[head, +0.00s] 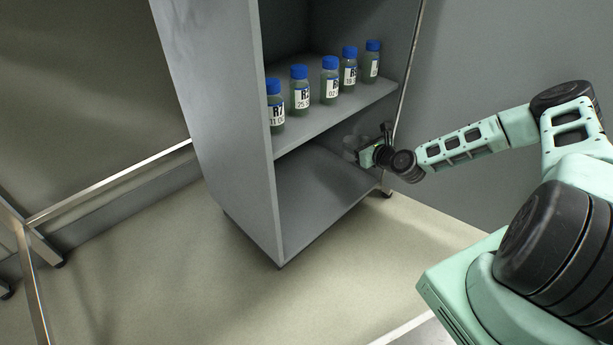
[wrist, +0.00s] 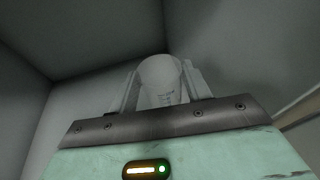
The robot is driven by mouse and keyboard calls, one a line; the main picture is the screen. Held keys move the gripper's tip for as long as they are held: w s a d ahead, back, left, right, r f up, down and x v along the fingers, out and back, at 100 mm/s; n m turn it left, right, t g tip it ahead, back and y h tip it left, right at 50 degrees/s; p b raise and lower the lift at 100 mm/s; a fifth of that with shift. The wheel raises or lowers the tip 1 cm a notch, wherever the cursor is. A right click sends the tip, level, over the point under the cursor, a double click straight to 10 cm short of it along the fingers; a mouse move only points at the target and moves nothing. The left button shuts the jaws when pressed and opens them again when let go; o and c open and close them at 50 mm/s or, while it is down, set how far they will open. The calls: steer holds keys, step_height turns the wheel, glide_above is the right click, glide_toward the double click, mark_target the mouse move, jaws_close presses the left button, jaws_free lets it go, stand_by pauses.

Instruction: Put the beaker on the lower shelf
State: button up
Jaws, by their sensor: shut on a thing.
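A clear glass beaker (wrist: 160,78) stands between the two fingers of my gripper (wrist: 158,92) in the wrist view, and the fingers are shut on it. In the head view my gripper (head: 368,148) reaches into the lower compartment of a grey cabinet, at its right side. The beaker shows there only faintly as a pale see-through shape (head: 352,144). It is above the lower shelf (head: 310,205), just under the upper shelf. The lower shelf looks bare. I cannot see clearly how far the beaker's base is from the shelf.
The upper shelf (head: 345,109) holds several blue-capped labelled bottles (head: 300,90) in a row. The cabinet's left side panel (head: 225,130) and right edge post (head: 408,75) bound the opening. A metal frame (head: 100,180) stands on the left. The floor in front is clear.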

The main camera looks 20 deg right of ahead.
step_height(320, 180, down, 10)
steer(key=b, duration=0.5)
steer(key=shift+r+b, duration=0.15)
steer(key=shift+b, duration=0.15)
steer(key=o, duration=1)
steer(key=shift+s+r, duration=0.15)
steer(key=shift+s, duration=0.05)
steer(key=shift+p+v, duration=2.7)
steer(key=shift+v, duration=3.1)
